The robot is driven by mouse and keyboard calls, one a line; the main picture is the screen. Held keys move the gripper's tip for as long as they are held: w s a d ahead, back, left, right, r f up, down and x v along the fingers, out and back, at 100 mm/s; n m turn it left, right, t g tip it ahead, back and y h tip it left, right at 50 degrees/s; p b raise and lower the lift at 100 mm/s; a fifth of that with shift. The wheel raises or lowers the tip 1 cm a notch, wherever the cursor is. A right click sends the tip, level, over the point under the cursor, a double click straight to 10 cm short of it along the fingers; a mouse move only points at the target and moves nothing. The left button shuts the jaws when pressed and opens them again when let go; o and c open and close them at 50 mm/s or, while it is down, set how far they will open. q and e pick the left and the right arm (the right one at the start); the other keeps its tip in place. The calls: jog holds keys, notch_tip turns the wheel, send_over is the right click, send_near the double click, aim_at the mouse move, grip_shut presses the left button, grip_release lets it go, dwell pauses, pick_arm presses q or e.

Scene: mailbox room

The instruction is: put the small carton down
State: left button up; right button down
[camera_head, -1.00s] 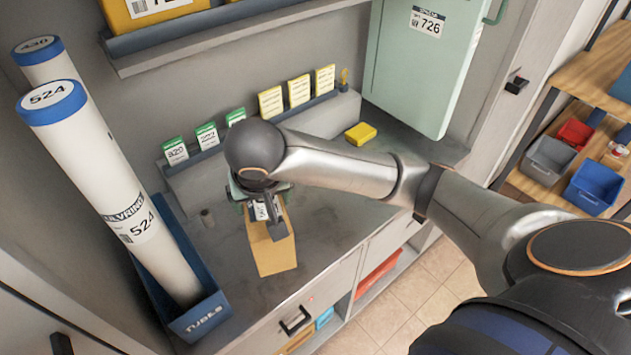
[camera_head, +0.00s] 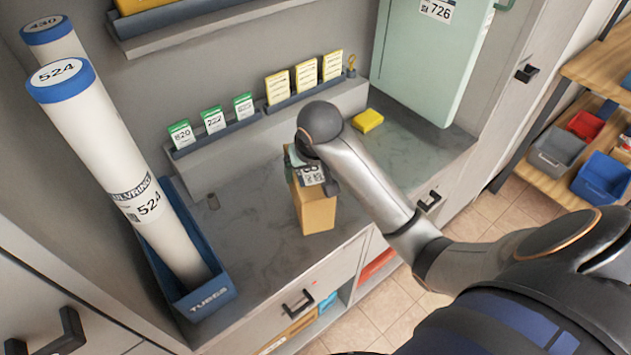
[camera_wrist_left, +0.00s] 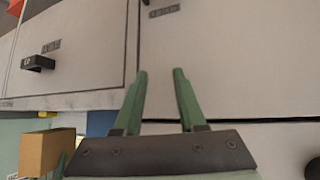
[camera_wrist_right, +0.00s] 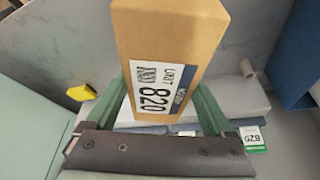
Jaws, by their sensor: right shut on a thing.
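The small carton (camera_head: 316,209) is a brown box with a white label, roughly upright over the front part of the grey counter (camera_head: 262,235). I cannot tell whether its base touches the counter. My right gripper (camera_head: 304,172) is shut on its upper part. In the right wrist view, the green fingers of the right gripper (camera_wrist_right: 165,95) flank the carton (camera_wrist_right: 168,35), whose label reads 820. In the left wrist view, my left gripper (camera_wrist_left: 161,85) is open and empty in front of pale cabinet fronts. A brown box, apparently the carton (camera_wrist_left: 40,153), shows at lower left there.
Green-edged cards (camera_head: 181,134), one reading 820, and yellow cards (camera_head: 306,77) stand along the back ledge. A yellow block (camera_head: 368,120) lies on the counter. A blue tube bin (camera_head: 212,299) with tall white tubes (camera_head: 122,165) stands left. Counter between bin and carton is mostly clear.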

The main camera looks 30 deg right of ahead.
jog(key=shift+w+d+f, duration=0.2)
jog(key=shift+d+f, duration=0.3)
jog(key=shift+f, duration=0.1)
jog(key=shift+w+d+f, duration=0.2)
jog(key=shift+d+f, duration=0.25)
jog(key=shift+f, duration=0.1)
jog(key=f, duration=0.3)
jog(key=shift+w+d, duration=0.1)
jog(key=shift+d, duration=0.3)
jog(key=shift+f, duration=0.45)
jog(key=shift+f, duration=0.1)
grip_release()
jog(key=shift+f, duration=0.1)
jog(key=v, duration=1.1)
jog(key=shift+w+r, duration=0.1)
jog(key=shift+r, duration=0.15)
jog(key=shift+s+a+r, duration=0.1)
jog(key=shift+s+r, duration=0.25)
